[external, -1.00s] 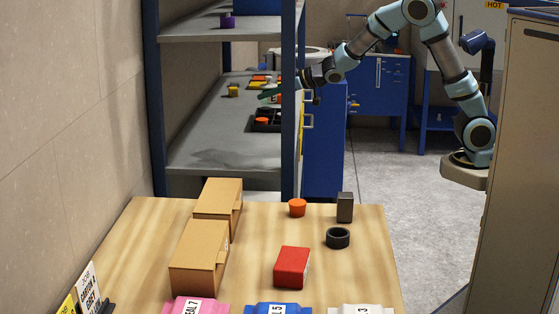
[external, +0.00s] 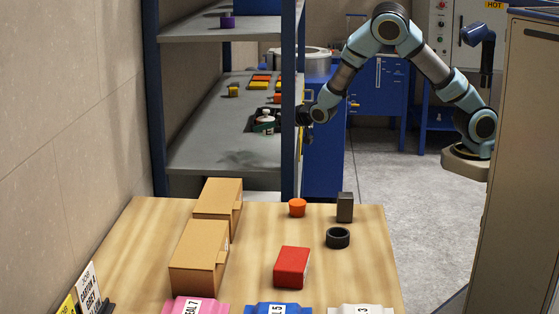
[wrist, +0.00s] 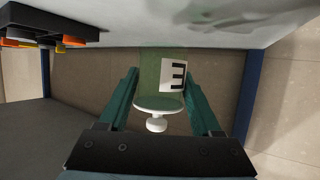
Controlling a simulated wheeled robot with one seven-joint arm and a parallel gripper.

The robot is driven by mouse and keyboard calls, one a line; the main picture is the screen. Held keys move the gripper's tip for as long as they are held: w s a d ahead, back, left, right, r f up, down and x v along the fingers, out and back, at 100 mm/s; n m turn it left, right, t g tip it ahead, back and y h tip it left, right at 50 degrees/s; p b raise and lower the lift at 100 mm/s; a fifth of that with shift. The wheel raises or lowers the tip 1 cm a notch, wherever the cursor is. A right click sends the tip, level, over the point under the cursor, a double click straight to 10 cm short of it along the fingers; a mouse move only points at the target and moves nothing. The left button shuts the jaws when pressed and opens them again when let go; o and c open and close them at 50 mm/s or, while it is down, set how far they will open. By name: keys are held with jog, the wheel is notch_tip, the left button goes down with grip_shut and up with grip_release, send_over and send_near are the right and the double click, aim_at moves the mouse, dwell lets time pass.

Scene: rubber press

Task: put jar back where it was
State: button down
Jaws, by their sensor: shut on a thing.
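The jar (wrist: 173,75) has a white lid with a round knob, a see-through greenish body and a white label with a dark letter. It sits between the two green fingers of my gripper (wrist: 160,80), which is shut on it. The wrist view is upside down, so the lid points down in the picture. In the external view the jar (external: 264,123) shows small above the middle shelf, in front of a dark tray. The shelf post hides most of my gripper there. A shadow lies on the shelf (external: 205,145) below, so the jar seems raised.
The dark tray (wrist: 45,22) with orange and yellow pieces is at the wrist view's upper left. A blue post (external: 290,60) stands close to my wrist. Yellow and orange blocks (external: 258,84) lie farther back. The near part of the shelf is clear.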

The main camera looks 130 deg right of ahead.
aim_at(266, 138)
notch_tip(266, 138, down, 5)
jog(key=shift+r+p, duration=0.2)
jog(key=shift+p, duration=0.4)
jog(key=shift+f, duration=0.2)
jog(key=shift+f+b, duration=0.3)
jog(key=shift+c, duration=0.4)
grip_release()
jog(key=shift+r, duration=0.1)
